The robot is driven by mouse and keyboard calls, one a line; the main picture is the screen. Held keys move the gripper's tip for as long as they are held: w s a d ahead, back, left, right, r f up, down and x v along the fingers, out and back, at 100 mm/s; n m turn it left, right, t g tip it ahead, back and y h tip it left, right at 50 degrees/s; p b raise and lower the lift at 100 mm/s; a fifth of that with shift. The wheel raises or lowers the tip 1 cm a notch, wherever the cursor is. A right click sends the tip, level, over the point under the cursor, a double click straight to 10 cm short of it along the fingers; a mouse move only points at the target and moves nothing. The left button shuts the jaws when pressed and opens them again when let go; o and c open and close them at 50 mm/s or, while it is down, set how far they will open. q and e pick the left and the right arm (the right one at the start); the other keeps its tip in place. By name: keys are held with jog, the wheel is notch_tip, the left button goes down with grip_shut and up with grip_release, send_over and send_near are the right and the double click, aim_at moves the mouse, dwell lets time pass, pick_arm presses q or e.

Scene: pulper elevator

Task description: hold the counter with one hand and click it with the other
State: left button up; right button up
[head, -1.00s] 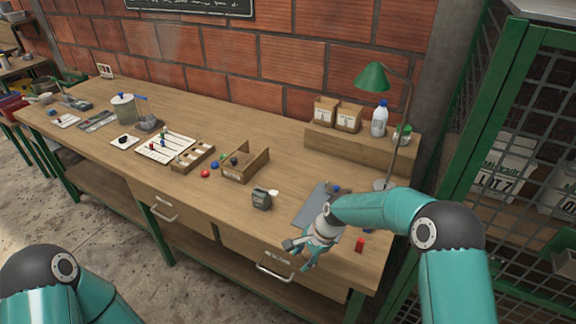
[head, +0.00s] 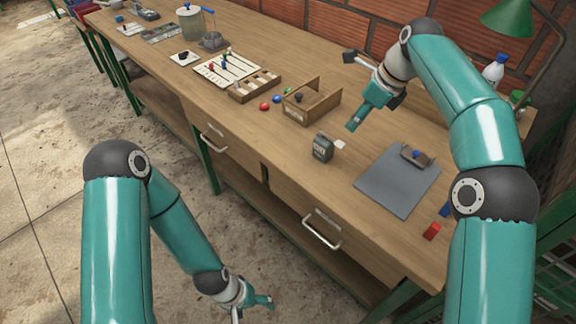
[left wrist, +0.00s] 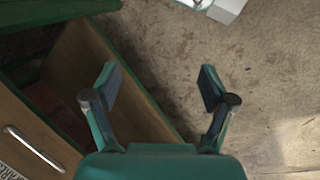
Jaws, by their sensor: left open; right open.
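The counter (head: 323,148), a small dark grey device with a white piece at its right side, stands on the workbench near its front edge. My right gripper (head: 362,92) is open and empty above the bench, behind and to the right of the counter, apart from it. My left gripper (head: 256,307) is low in front of the bench, over the floor and away from the counter. The left wrist view shows its two fingers (left wrist: 158,82) spread wide with nothing between them. The counter is not in the left wrist view.
A wooden box (head: 312,103) stands just behind the counter. A drawer handle (head: 321,233) sticks out of the bench front (left wrist: 36,150). A green lamp (head: 508,18) stands at the back right.

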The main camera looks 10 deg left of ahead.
pick_arm(q)
jog(key=s+d+r+n+g+h, duration=0.3)
jog(key=d+r+n, duration=0.15)
jog(key=n, duration=0.25)
jog(key=n+t+h, duration=0.4)
jog(key=n+t, duration=1.4)
send_near(319, 147)
jog(key=x, duration=1.2)
jog(key=shift+w+d+f, duration=0.1)
jog(key=shift+w+f, duration=0.05)
pick_arm(e)
jog(key=shift+d, duration=0.3)
